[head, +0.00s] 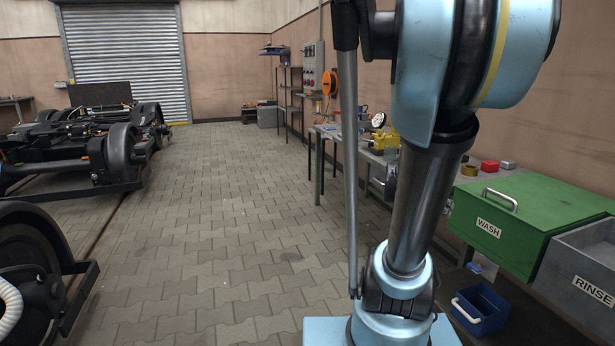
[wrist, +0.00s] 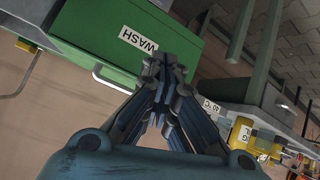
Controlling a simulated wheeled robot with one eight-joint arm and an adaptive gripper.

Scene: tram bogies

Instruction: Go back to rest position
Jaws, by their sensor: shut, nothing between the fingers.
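My gripper (wrist: 166,68) shows in the wrist view, its dark fingers closed together with nothing between them. Its tips overlap the edge of the green WASH box (wrist: 85,42) in that view, and I cannot tell the distance between them. In the head view my light-blue and black arm stands upright right of centre, and my gripper is out of frame. The green WASH box (head: 535,215) with its pale handle stands to the right of my arm there, its lid closed.
A grey RINSE box (head: 590,275) stands beside the green one. A blue handled bin (head: 482,308) sits below. A workbench (head: 330,133) with small items runs along the right wall. Black tram bogies (head: 75,150) stand at left. The paved floor (head: 220,220) between is clear.

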